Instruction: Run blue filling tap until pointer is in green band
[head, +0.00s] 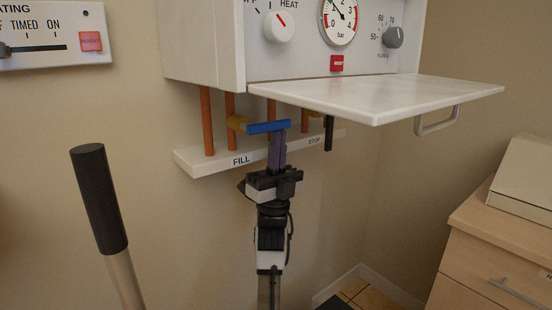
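Copper pipes (207,122) run down to a white rail (200,162). A black STOP lever (329,134) hangs at right. A wooden cabinet (510,235) stands right.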

